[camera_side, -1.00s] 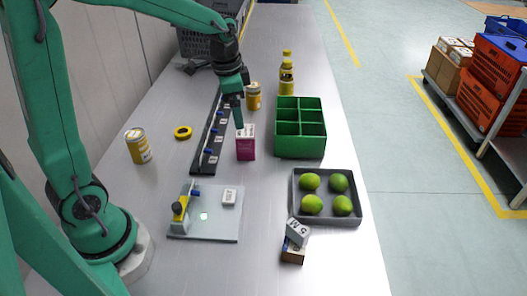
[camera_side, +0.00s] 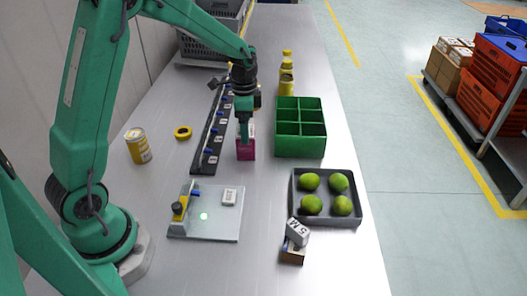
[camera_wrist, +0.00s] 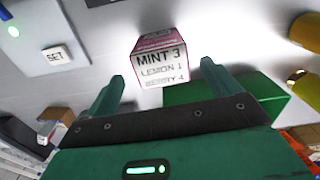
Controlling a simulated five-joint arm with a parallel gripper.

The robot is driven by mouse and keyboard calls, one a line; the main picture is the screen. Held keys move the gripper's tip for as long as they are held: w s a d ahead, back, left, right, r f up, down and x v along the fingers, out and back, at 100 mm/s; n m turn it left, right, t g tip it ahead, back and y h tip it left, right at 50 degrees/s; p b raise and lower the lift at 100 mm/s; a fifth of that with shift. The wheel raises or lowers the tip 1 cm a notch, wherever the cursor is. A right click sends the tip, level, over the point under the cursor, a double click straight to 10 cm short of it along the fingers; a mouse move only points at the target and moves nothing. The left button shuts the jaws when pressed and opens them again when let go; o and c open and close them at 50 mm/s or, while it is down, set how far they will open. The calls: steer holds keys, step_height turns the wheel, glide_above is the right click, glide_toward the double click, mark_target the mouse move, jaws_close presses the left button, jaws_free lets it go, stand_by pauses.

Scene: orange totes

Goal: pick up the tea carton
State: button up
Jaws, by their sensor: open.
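The tea carton is a small magenta box (camera_side: 246,154) standing on the table left of the green divided crate. In the wrist view the carton (camera_wrist: 160,58) shows a pale printed face with "MINT 3", "LEMON 1" and "BERRY 4". My gripper (camera_side: 245,138) points down at the carton in the side view and hides part of its upper side. In the wrist view my gripper's two fingers (camera_wrist: 162,76) are apart. The carton appears between and beyond the fingertips, with a gap on each side; I see no contact.
The green divided crate (camera_side: 299,146) stands close right of the carton. A dark rail with blue parts (camera_side: 196,163) lies left. A grey tray of limes (camera_side: 328,219) and a plate with a small device (camera_side: 222,222) are nearer. Jars and bottles (camera_side: 287,86) stand behind.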

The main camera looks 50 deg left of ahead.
steer(key=shift+a+f, duration=0.15)
steer(key=shift+f, duration=3.1)
steer(key=c, duration=1.2)
steer(key=shift+r, duration=0.2)
steer(key=shift+r, duration=0.55)
steer(key=r, duration=0.3)
steer(key=shift+d+r, duration=0.1)
steer(key=shift+d, duration=0.2)
steer(key=s+d+r, duration=0.4)
steer(key=d+r, duration=0.2)
steer(key=d, duration=0.4)
steer(key=shift+d+r, duration=0.15)
steer(key=shift+r, duration=0.05)
